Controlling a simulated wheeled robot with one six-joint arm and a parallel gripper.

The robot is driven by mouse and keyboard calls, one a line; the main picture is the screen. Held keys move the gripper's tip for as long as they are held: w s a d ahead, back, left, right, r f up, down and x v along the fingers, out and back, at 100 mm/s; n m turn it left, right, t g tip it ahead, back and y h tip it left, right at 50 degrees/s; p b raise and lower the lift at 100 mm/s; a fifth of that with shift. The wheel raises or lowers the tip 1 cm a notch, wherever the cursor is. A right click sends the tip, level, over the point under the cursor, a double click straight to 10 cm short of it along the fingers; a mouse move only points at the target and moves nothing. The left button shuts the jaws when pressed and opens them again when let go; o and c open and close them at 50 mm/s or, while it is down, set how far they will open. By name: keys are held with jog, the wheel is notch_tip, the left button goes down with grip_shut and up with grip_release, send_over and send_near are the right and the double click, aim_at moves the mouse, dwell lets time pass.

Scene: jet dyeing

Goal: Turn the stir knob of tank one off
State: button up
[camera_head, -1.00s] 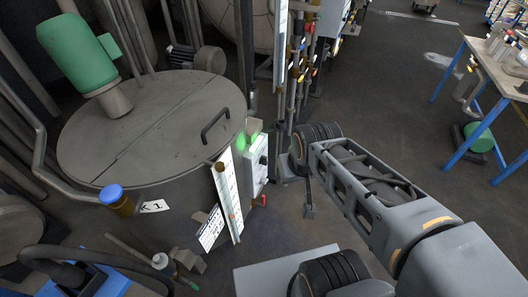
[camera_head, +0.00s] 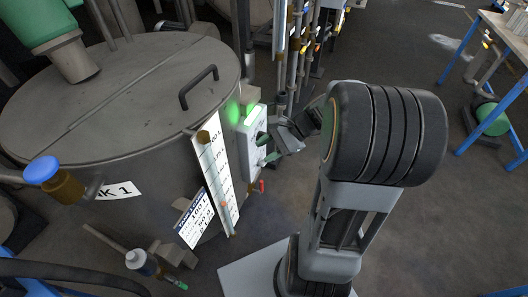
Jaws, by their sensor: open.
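Tank one (camera_head: 130,110) is a large grey round tank with a flat lid and a label reading "K 1" (camera_head: 119,190). A pale control box (camera_head: 249,145) is fixed to its right side, with a green glow beside it. A dark knob (camera_head: 262,139) shows on the box's right face, small and partly covered. My gripper (camera_head: 272,146) is at that face, close to the knob. The jaws are open. I cannot tell whether they touch the knob or stand around it, and the knob's setting is too small to read.
A white level scale (camera_head: 215,170) leans beside the box, with a printed card (camera_head: 195,217) near it. A red-handled valve (camera_head: 261,186) is below the box. Vertical pipes (camera_head: 297,65) stand behind my gripper. A blue-legged table (camera_head: 505,60) is far right. Open floor lies between.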

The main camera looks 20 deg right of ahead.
jog(key=w+d+f+m+t+y+b, duration=0.1)
jog(key=w+d+f+m+t+b, duration=0.25)
jog(key=d+f+m+t, duration=0.35)
jog(key=w+d+f+m+t+y+b, duration=0.1)
jog(key=w+d+f+m+t+b, duration=0.1)
jog(key=d+f+m+t+b, duration=0.45)
jog(key=w+a+r+n+g, duration=0.1)
jog(key=w+a+r+g, duration=0.1)
jog(key=w+a, duration=0.4)
jog(key=w+b, duration=0.1)
jog(key=w, duration=0.3)
jog(key=shift+a+r, duration=0.2)
jog(key=shift+a, duration=0.2)
jog(key=shift+g, duration=0.25)
jog(key=shift+s, duration=0.1)
grip_shut()
